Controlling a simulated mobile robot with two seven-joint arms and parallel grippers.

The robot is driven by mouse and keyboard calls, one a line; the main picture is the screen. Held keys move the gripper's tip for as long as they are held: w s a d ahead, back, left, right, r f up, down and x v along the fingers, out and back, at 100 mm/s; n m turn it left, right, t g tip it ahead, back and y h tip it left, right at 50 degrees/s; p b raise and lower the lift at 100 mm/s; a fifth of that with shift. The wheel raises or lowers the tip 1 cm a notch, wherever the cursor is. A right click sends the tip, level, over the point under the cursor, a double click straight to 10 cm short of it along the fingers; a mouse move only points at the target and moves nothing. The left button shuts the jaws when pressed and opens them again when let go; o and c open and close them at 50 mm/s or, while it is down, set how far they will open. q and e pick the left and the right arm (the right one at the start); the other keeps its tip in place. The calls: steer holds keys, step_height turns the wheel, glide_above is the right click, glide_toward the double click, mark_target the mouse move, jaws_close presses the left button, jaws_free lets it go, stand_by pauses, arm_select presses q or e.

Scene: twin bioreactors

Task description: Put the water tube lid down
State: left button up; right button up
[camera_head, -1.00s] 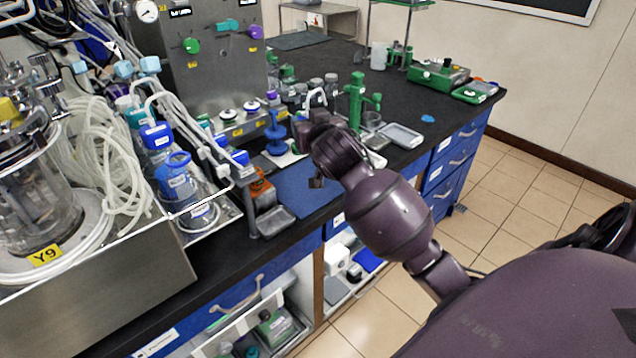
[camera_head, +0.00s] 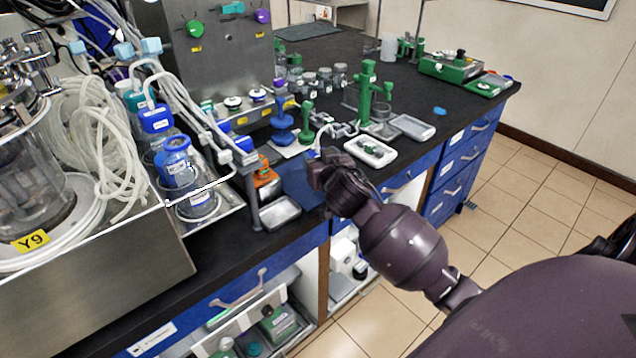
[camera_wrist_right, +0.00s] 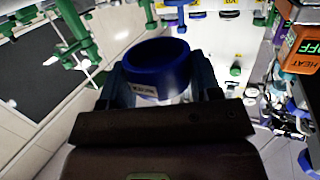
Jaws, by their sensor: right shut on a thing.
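In the right wrist view, a blue ring-shaped lid (camera_wrist_right: 158,66) with a small white label sits between the two fingers of my right gripper (camera_wrist_right: 160,85). The gripper is shut on it. In the head view my right gripper (camera_head: 322,168) is over the front part of the bench, at the right side of a blue mat (camera_head: 296,182). The lid is hidden there by the gripper and wrist. My left gripper is not in view.
Blue-capped bottles (camera_head: 177,165) stand in a tray at left. The bench's right part has bare black surface.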

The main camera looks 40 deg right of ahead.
steer(key=shift+f, duration=0.6)
step_height(320, 180, down, 5)
steer(key=shift+b, duration=0.8)
steer(key=shift+f, duration=0.35)
steer(key=o, duration=0.9)
